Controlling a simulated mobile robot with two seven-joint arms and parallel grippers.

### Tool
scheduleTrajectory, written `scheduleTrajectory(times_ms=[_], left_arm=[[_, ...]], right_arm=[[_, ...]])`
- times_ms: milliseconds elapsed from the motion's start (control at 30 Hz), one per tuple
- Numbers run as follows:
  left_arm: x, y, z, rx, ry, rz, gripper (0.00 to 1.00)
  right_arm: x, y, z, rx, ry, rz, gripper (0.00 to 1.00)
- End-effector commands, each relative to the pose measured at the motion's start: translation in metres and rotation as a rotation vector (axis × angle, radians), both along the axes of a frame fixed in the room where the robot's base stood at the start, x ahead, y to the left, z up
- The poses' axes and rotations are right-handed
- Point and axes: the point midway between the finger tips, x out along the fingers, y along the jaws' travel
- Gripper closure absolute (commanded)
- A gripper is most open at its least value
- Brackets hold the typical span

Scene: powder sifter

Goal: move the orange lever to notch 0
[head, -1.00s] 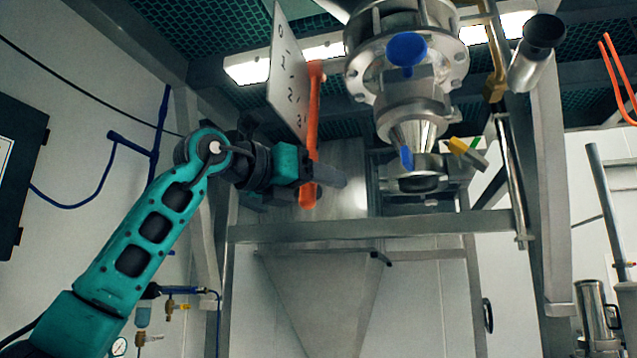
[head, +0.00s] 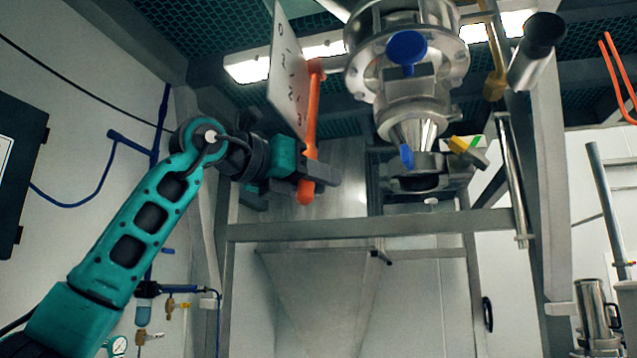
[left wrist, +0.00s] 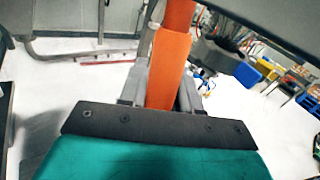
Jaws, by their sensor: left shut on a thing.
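The orange lever (head: 313,110) hangs down from its pivot beside a pale numbered plate (head: 287,75) in the head view. The plate carries marks from 0 at the top to 3 at the bottom. The lever's lower end is near the level of the plate's lowest mark or below it. My left gripper (head: 318,178) is shut on the lever near its lower end. In the left wrist view the orange lever (left wrist: 168,70) runs up between the two grey fingers (left wrist: 160,95). My right gripper is in neither view.
A steel valve assembly (head: 410,85) with blue handles hangs right of the lever. A steel hopper (head: 320,290) and a horizontal frame bar (head: 400,225) are below. A steel jug (head: 592,310) stands at the lower right.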

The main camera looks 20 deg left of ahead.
Motion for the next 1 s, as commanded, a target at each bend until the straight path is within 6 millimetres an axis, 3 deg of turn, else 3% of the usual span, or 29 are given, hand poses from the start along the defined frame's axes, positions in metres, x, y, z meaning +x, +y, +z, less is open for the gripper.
scheduleTrajectory(times_ms=[100, 300, 667, 700, 867, 1000], left_arm=[[-0.021, 0.001, 0.007, 0.000, 0.075, 0.003, 1.00], [-0.046, 0.001, 0.013, -0.002, 0.185, 0.004, 1.00], [-0.049, 0.001, 0.014, -0.003, 0.202, 0.004, 1.00], [-0.049, 0.001, 0.014, -0.003, 0.202, 0.004, 0.64], [-0.049, 0.001, 0.013, -0.002, 0.203, 0.004, 0.49], [-0.049, 0.001, 0.013, -0.001, 0.203, 0.004, 0.47]], right_arm=[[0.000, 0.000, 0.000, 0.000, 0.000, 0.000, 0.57], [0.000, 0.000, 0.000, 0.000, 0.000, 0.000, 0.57], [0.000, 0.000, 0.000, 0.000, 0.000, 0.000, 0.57], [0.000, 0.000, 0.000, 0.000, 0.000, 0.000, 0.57], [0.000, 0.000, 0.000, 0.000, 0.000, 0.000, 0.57], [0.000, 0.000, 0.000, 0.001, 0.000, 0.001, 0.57]])
